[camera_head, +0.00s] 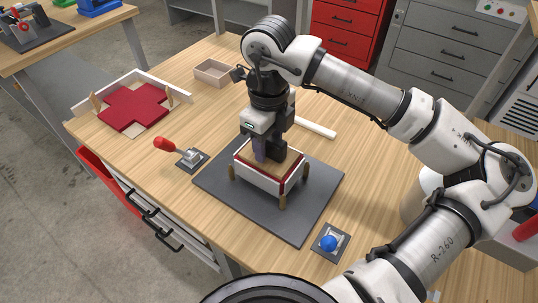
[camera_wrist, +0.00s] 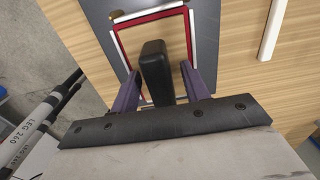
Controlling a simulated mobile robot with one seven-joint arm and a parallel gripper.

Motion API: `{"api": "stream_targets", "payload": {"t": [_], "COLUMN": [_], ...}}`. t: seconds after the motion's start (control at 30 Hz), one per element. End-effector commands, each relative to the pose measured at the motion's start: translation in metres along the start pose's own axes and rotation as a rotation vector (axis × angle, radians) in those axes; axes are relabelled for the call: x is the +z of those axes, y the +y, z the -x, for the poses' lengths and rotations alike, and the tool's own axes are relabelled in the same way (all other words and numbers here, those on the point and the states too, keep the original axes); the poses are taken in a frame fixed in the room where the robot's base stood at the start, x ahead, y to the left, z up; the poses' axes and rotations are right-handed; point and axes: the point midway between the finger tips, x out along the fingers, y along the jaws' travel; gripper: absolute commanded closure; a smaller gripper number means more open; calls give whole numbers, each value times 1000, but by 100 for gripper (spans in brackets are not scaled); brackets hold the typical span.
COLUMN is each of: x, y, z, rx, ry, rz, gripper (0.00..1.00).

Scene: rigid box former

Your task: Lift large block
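The large block (camera_wrist: 180,40) has a tan top and a dark upright handle (camera_wrist: 154,66). It sits inside a box with a red lining and white outer walls (camera_head: 255,178), on a dark grey plate (camera_head: 225,188). Wooden corner posts stand around the box. My gripper (camera_head: 266,152) is directly above the block, pointing down. In the wrist view, its two purple fingers (camera_wrist: 158,82) are apart, one on each side of the handle, with a gap visible on the handle's right. Contact on the left is unclear. The block's lower part is hidden by the box.
A red-handled clamp (camera_head: 188,156) stands left of the plate, and a blue-knobbed device (camera_head: 329,242) stands at its front right. A red cross-shaped sheet (camera_head: 134,107) lies at the far left. A tan open tray (camera_head: 212,72) and a white bar (camera_head: 315,128) lie behind.

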Motion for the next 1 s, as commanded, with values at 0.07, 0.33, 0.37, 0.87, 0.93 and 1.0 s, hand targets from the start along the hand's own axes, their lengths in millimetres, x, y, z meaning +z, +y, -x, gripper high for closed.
{"api": "stream_targets", "payload": {"t": [0.07,0.33,0.37,0.87,0.93,1.0], "x": [0,0,0,0,0,0], "y": [0,0,0,0,-1,-1], "z": [0,0,0,4,9,16], "rx": [0,0,0,-2,-2,-3], "ry": [0,0,0,0,0,-1], "rz": [0,0,0,-1,-1,-2], "gripper": [65,100,100,100,100,100]}}
